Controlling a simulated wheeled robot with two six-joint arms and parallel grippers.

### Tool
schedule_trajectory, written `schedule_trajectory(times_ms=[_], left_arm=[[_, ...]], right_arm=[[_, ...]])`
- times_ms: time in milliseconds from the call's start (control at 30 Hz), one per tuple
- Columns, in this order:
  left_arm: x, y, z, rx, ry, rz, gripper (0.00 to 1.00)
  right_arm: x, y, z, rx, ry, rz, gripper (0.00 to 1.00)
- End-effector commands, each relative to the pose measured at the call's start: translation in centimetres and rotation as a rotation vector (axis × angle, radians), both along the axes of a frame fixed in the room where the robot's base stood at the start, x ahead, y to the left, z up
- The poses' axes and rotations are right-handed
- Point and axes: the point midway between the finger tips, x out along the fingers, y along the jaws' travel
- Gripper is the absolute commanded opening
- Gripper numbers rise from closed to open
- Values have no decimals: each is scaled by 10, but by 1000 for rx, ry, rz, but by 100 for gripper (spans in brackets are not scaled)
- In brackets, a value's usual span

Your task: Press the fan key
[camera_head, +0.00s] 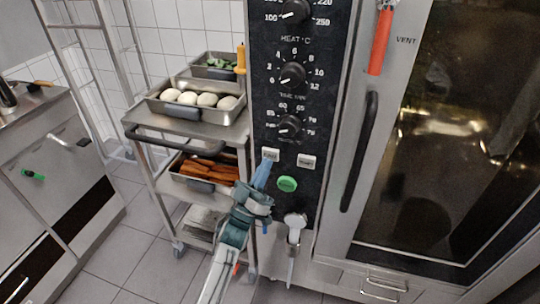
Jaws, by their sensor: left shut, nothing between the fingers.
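Two small white keys sit on the black oven control panel (262,120), below the lowest dial. The left key (270,154) and the right key (306,161) have dark lettering too small to read surely, so I cannot tell by label which is the fan key. My left gripper (263,172) is shut and empty. Its blue-grey fingertips are at the lower edge of the left key; I cannot tell whether they touch it. My right gripper is not in view.
A green round button (287,184) is just right of my left fingertips. A grey fitting (295,225) hangs below it. The black oven door handle (360,150) stands out on the right. A steel trolley (190,130) with food pans stands close on the left.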

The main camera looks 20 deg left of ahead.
Motion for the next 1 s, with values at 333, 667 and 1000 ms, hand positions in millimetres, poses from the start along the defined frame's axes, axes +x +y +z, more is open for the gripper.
schedule_trajectory(times_ms=[333,667,1000], left_arm=[[0,0,0,0,0,0,0],[3,0,0,0,0,0,0],[9,0,0,1,0,1,0]], right_arm=[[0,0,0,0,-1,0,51],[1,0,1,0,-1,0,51],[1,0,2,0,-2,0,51]])
